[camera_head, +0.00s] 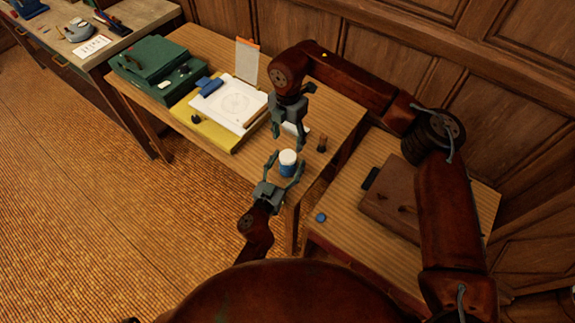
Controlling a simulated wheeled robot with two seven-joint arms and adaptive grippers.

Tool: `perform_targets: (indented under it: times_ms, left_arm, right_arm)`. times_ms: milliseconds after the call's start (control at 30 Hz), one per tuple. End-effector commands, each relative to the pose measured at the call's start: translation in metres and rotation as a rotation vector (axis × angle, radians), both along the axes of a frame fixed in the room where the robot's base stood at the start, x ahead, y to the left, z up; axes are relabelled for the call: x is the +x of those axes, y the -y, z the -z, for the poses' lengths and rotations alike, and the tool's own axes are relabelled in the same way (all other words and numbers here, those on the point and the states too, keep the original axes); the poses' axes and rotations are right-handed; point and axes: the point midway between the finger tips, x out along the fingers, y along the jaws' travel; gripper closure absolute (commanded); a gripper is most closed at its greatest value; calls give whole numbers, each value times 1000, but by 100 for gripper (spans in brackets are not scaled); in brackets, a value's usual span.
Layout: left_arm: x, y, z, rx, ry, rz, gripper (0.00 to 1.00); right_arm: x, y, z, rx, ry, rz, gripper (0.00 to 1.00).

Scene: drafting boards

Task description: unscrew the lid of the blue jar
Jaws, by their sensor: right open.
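The blue jar (287,170) with its white lid (288,157) stands upright near the front corner of the wooden table. My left gripper (285,167) reaches in from below, with one finger on each side of the jar. I cannot tell whether its fingers touch the jar. My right gripper (289,137) points down above and just behind the lid.
A small dark brown object (322,143) stands right of the jar. A yellow board (207,132) with a drawing sheet (236,103) and a green case (150,60) lie to the left. A lower table (335,235) holds a brown case (390,200) and a blue disc (320,217).

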Motion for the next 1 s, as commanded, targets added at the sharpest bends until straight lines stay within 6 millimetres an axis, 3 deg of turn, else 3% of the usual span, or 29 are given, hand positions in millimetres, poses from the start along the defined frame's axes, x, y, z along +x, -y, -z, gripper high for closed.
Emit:
perform_targets:
  times_ms: [867,1000]
  left_arm:
    - [0,0,0,0,0,0,98]
    - [0,0,0,0,0,0,100]
  right_arm:
    - [0,0,0,0,0,0,46]
    - [0,-1,0,6,0,1,46]
